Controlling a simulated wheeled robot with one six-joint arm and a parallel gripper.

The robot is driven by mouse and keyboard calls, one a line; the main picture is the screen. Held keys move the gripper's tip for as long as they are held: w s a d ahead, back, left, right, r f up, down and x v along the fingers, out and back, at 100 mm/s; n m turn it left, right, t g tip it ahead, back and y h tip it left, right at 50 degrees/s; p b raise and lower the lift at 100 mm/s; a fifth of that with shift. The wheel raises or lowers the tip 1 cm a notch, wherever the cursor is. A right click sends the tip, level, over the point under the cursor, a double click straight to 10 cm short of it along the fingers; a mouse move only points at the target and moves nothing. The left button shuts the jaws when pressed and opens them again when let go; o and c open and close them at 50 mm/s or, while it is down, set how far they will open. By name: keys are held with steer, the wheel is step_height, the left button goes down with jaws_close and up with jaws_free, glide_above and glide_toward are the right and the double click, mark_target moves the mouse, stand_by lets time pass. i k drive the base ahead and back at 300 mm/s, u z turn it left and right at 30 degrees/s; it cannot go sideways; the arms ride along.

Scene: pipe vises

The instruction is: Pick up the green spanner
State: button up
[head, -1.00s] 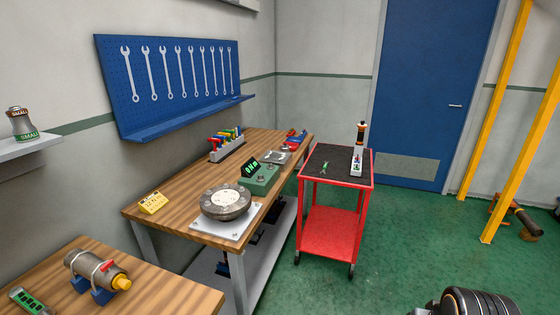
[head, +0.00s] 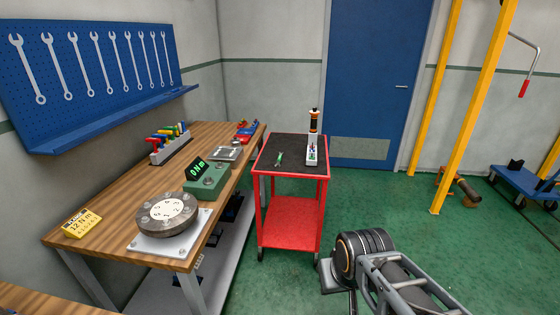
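A small green spanner (head: 280,158) lies on the dark top mat of the red trolley (head: 292,220), toward its left half. My gripper does not show in the head view. Only part of my arm shows at the lower right, well in front of and below the trolley top. Nothing covers the spanner.
The wooden workbench (head: 110,215) on the left holds a round flange (head: 167,214) and a green display box (head: 206,180).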

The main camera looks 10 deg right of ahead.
mark_target(279, 159)
steer(key=z, duration=0.15)
steer(key=i, duration=2.55)
steer(key=u, duration=0.8)
